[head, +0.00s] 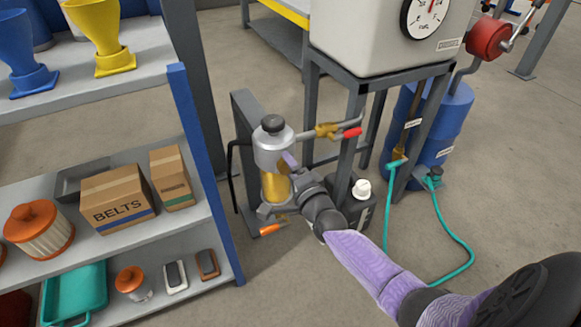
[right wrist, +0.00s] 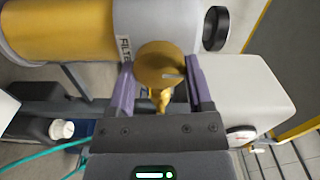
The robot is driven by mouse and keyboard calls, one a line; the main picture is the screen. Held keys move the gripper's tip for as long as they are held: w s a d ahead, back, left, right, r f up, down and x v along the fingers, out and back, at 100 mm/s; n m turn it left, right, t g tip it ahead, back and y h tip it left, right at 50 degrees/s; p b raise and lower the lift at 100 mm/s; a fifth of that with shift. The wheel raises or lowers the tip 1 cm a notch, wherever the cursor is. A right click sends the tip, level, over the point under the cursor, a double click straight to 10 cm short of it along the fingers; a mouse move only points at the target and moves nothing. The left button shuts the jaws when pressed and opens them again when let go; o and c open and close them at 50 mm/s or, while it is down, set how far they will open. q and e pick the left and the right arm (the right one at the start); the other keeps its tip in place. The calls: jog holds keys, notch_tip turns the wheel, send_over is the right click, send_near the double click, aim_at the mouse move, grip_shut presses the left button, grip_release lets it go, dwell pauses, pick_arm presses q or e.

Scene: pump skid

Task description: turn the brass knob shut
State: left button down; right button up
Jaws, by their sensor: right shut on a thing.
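The brass knob (right wrist: 160,64) is a round disc with a dark slot mark, seen in the right wrist view on the side of the filter. My right gripper (right wrist: 159,75) has its two purple fingers on either side of the knob and is shut on it. In the head view the right gripper (head: 290,162) reaches the side of the filter body (head: 268,152), and the knob is hidden behind it there. The filter has a grey head, a dark cap and a yellow bowl (head: 275,187). My left gripper is not in view.
A brass valve with a red lever (head: 351,133) sits right of the filter, and an orange handle (head: 270,230) below it. A shelf with boxes (head: 117,197) stands at left. A gauge tank (head: 385,35), blue drum (head: 450,125) and teal hose (head: 465,245) are at right.

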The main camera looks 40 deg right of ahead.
jog(key=o, duration=1.3)
jog(key=shift+s, duration=0.1)
pick_arm(q)
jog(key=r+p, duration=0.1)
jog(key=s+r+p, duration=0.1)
jog(key=p, duration=0.1)
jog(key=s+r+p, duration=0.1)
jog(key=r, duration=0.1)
jog(key=shift+p, duration=0.35)
pick_arm(e)
jog(key=v, duration=1)
